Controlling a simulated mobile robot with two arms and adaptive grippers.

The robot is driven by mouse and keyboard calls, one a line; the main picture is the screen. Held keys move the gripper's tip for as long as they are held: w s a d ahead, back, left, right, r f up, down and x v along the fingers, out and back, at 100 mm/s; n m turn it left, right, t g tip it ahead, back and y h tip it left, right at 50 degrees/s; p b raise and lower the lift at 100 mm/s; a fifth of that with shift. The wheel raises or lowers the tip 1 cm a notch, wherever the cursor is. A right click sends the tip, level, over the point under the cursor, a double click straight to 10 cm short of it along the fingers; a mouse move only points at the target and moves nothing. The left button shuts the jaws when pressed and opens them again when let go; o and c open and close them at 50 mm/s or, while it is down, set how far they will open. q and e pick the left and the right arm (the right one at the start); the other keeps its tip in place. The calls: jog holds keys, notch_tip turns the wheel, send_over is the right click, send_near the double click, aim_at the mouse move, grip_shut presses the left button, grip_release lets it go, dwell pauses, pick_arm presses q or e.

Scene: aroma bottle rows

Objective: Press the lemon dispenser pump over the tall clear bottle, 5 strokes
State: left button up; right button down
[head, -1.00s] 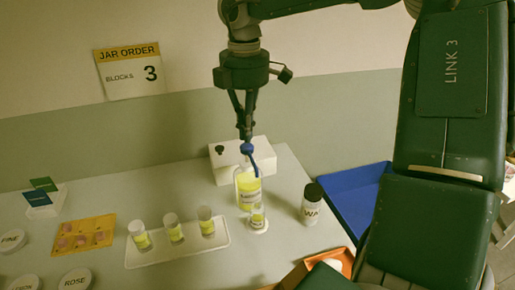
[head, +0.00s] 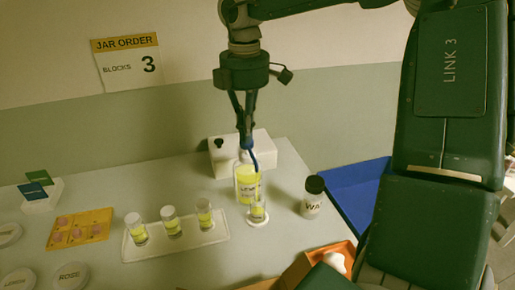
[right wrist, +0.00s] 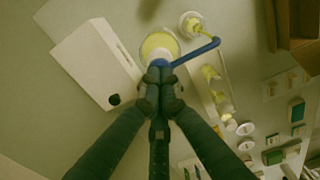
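The lemon dispenser (head: 245,186) is a clear bottle of yellow liquid with a blue pump (head: 247,147) on top. The pump's bent blue spout points down over the clear bottle (head: 258,209), which stands on a round white base just in front and has yellow in its lower part. My right gripper (head: 245,138) points straight down at the pump head, its fingers together. In the right wrist view, the closed fingertips (right wrist: 160,80) meet the blue pump (right wrist: 160,63) above the yellow dispenser (right wrist: 160,45). My left gripper is not in view.
A white box (head: 265,150) stands behind the dispenser. A dark-capped jar (head: 313,200) stands right of the clear bottle. Left is a white tray (head: 190,243) with three vials. A blue bin (head: 350,195) and an orange box (head: 310,262) lie right.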

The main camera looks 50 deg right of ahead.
jog(key=shift+s+f, duration=0.1)
dwell(0.3)
jog(key=shift+r+p, duration=1)
jog(key=shift+r, duration=0.55)
notch_tip(320, 180, up, 6)
jog(key=p, duration=0.4)
